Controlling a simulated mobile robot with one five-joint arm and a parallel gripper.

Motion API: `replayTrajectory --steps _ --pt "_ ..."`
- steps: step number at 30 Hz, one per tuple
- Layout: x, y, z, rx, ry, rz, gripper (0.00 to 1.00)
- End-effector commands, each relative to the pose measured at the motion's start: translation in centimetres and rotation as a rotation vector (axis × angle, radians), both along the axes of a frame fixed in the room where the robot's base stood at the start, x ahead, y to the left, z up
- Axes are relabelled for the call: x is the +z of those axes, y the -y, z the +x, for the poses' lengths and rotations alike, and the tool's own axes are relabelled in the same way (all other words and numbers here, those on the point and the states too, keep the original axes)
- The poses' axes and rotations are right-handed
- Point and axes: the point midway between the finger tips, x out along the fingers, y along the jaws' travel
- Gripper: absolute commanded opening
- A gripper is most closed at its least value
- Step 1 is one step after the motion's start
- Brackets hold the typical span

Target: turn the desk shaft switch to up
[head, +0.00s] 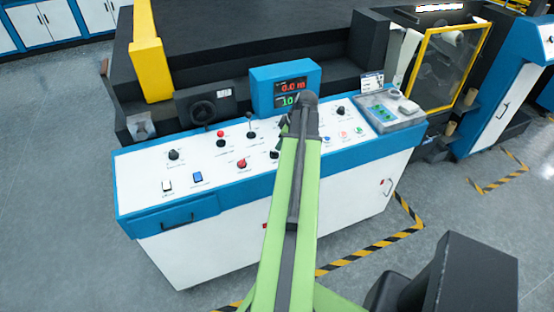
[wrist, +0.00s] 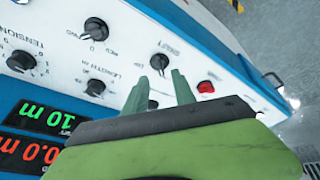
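The desk (head: 180,205) is a white and blue console with a sloped control panel. In the wrist view, a small black rotary knob (wrist: 160,63) sits just beyond my fingertips, with a small inverted label that may read SHAFT. Its pointer direction is too small to tell. My gripper (wrist: 160,77) is open, with its two green fingers apart and pointing at the panel near this knob. A small dark part (wrist: 152,104) shows between the fingers, and I cannot tell what it is. In the head view, my arm hides the gripper and this part of the panel.
In the wrist view, a red button (wrist: 205,87) lies right of the fingers. The length knob (wrist: 95,87), another knob (wrist: 94,29) and the tension knob (wrist: 20,60) lie left. The blue display box (head: 262,90) rises behind the panel. A grey tray (head: 395,124) sits at the panel's right end.

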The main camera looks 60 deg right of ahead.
Motion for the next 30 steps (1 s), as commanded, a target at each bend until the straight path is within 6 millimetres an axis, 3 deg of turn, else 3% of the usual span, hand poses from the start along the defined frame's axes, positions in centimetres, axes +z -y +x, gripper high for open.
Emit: replayTrajectory --steps 1,9,19,26,30 --pt "-2.2 0.1 0.5 0.001 0.000 0.000 0.32" --pt "-6.4 0.4 2.5 0.000 0.000 0.000 0.32" --pt "-6.4 0.4 2.8 0.000 0.000 -0.001 0.32" --pt "-6.4 0.5 2.7 -0.001 0.000 -0.001 0.02" --pt "-6.4 0.5 2.7 -0.001 0.000 0.000 0.00"
